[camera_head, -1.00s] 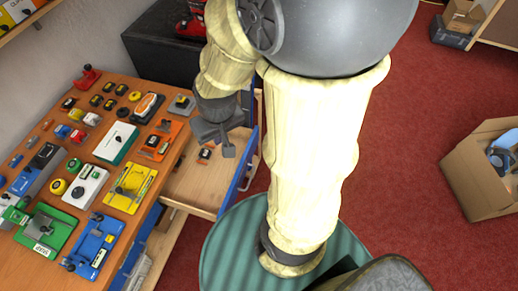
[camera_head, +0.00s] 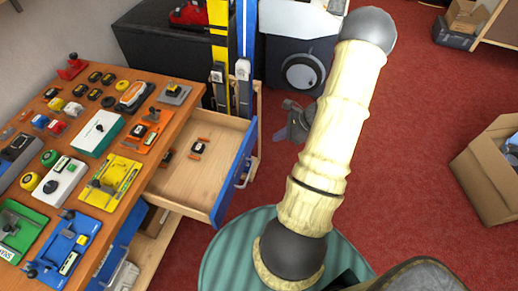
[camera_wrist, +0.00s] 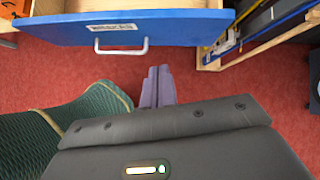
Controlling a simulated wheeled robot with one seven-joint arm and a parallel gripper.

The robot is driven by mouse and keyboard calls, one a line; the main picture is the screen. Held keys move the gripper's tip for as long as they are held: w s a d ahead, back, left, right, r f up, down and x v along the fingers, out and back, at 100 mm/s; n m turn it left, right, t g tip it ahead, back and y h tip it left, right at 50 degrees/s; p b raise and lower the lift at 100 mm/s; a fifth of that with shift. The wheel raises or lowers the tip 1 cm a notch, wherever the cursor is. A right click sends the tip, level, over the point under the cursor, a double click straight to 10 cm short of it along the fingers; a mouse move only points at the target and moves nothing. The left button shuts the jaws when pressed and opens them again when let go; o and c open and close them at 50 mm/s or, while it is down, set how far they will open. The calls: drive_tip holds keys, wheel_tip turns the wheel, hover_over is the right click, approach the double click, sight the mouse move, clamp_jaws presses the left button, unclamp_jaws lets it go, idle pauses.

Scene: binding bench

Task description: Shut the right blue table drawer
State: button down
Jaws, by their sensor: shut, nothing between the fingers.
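The right blue table drawer (camera_head: 235,172) is pulled out from the wooden bench. Its blue front and pale handle also show in the wrist view, where the drawer front (camera_wrist: 180,28) spans the top. A small dark item (camera_head: 200,148) and orange bits lie inside the drawer. My gripper (camera_head: 291,112) is to the right of the drawer front in the head view, over the red floor, apart from it. In the wrist view my gripper (camera_wrist: 157,74) is shut and empty, its tips below and right of the handle (camera_wrist: 121,50).
The bench top (camera_head: 150,88) is crowded with tools. Another blue drawer front (camera_head: 118,252) is at the lower left. Yellow and blue upright bars (camera_head: 245,40) and a white machine (camera_head: 300,45) stand behind. A cardboard box (camera_head: 490,175) sits right on open red carpet.

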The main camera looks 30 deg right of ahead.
drive_tip(key=d+f+m, duration=0.1)
drive_tip(key=d+f+m+t, duration=0.1)
drive_tip(key=d+f, duration=0.1)
drive_tip(key=shift+s+d+f+m, duration=0.2)
drive_tip(key=shift+s+d+m, duration=0.1)
drive_tip(key=shift+s+m, duration=0.1)
drive_tip(key=shift+w+f, duration=0.1)
drive_tip(key=x, duration=0.4)
drive_tip(key=w+r+p+x, duration=0.1)
drive_tip(key=x, duration=0.3)
drive_tip(key=w+r+x, duration=0.1)
drive_tip(key=x, duration=0.3)
drive_tip(key=shift+a+f, duration=0.15)
drive_tip(key=shift+a, duration=0.3)
drive_tip(key=shift+w+a, duration=0.1)
drive_tip(key=shift+w, duration=0.15)
